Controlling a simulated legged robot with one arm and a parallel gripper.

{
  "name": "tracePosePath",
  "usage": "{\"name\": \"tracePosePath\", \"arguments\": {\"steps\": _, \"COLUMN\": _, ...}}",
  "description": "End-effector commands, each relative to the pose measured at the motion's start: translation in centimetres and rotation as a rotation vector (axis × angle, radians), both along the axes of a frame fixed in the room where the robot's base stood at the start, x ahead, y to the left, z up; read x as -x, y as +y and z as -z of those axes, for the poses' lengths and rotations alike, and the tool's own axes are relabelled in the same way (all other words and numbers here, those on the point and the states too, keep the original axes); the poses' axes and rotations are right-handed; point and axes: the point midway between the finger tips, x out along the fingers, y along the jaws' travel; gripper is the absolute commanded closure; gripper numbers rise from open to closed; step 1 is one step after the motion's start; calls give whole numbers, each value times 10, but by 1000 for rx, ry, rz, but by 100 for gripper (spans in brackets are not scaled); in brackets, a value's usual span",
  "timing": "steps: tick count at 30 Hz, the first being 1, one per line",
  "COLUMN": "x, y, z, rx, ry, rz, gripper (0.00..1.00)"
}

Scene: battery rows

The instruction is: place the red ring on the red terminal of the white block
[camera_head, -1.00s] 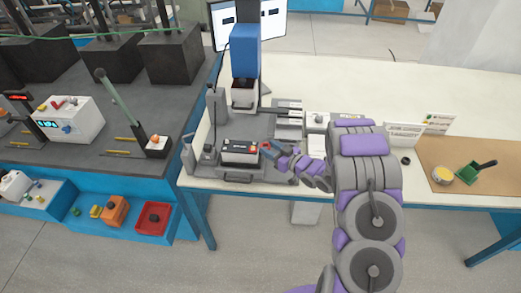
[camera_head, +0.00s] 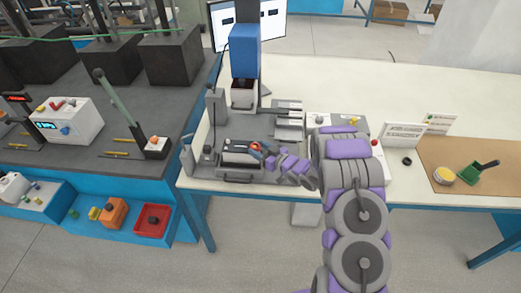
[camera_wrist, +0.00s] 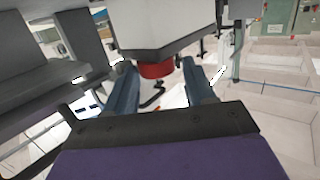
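The white block (camera_head: 238,163) with a black top sits in a grey fixture on the bench in the head view. My gripper (camera_head: 257,148) is at the right end of its top, reaching in from the right. Something red, the red ring (camera_head: 255,146), shows at the fingertips. In the wrist view, my gripper (camera_wrist: 157,68) has its two blue-grey fingers on either side of the red ring (camera_wrist: 157,71), right against a pale block face (camera_wrist: 160,35). The red terminal cannot be told apart from the ring; the fingers hide that end.
A blue press head (camera_head: 245,48) stands behind the fixture. A grey post (camera_head: 211,120) and lever are at the left. White boxes (camera_head: 335,118) with coloured knobs lie right behind my arm. A brown mat (camera_head: 478,170) lies at the far right. The bench's back right is clear.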

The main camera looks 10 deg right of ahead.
Motion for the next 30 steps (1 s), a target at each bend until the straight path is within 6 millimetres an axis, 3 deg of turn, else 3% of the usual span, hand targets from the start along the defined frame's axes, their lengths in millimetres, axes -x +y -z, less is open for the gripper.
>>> {"name": "tracePosePath", "arguments": {"steps": 5, "x": 0, "y": 3, "z": -1, "rx": 0, "ry": -2, "rz": -5, "gripper": 31}}
{"name": "tracePosePath", "arguments": {"steps": 16, "x": 7, "y": -11, "z": -3, "rx": -8, "ry": -2, "rz": -2, "gripper": 31}}
{"name": "tracePosePath", "arguments": {"steps": 30, "x": 77, "y": -54, "z": -17, "rx": -1, "ry": -4, "rz": -2, "gripper": 31}}
